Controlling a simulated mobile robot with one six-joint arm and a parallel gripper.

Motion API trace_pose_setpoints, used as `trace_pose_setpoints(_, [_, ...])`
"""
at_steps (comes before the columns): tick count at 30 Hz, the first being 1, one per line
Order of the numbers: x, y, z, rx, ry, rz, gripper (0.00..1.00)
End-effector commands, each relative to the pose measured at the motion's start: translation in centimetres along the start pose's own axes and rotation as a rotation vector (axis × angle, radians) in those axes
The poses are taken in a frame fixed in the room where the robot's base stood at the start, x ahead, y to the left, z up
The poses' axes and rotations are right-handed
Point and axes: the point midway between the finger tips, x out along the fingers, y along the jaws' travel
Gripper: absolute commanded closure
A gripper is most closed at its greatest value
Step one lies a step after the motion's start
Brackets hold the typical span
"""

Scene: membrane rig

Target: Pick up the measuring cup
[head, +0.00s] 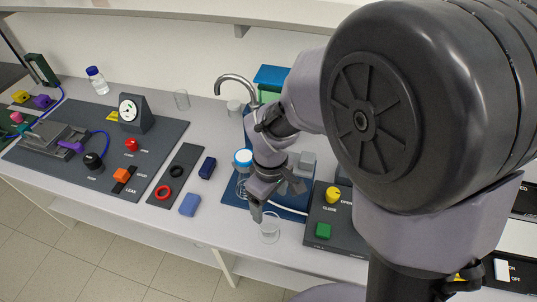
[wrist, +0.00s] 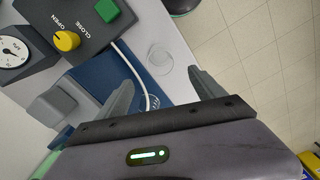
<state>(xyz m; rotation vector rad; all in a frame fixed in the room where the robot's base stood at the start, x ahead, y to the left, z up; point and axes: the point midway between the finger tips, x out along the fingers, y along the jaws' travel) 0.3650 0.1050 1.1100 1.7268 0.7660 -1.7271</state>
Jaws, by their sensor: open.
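A clear cup (head: 269,230), which looks like the measuring cup, stands near the front edge of the bench. It also shows in the wrist view as a faint clear round shape (wrist: 159,58), beyond my fingertips. My gripper (head: 272,200) is open and empty, above and just behind the cup in the head view. In the wrist view my gripper (wrist: 163,88) has its two fingers spread, with the cup ahead of the gap and apart from both. Any markings on the cup are too faint to read.
A dark panel with a yellow knob (head: 333,194) and green button (head: 323,231) stands right of the cup. A blue mat (head: 232,200) with a white tube lies behind it. A blue block (head: 189,205) is to the left. Other clear vessels (head: 181,99) stand farther back.

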Motion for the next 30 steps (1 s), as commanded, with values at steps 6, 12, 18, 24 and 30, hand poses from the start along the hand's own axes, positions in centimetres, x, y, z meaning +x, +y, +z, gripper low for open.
trace_pose_setpoints(6, [6.1, 0.0, 0.1, 0.003, -0.002, -0.001, 0.22])
trace_pose_setpoints(12, [8.8, 0.0, 0.0, 0.004, -0.002, -0.002, 0.22])
trace_pose_setpoints(18, [12.1, 0.0, -0.1, 0.005, -0.001, -0.001, 0.22])
trace_pose_setpoints(24, [12.2, 0.0, -0.1, 0.005, 0.001, 0.0, 0.22])
trace_pose_setpoints(30, [12.1, 0.0, -0.1, 0.005, 0.001, 0.0, 0.53])
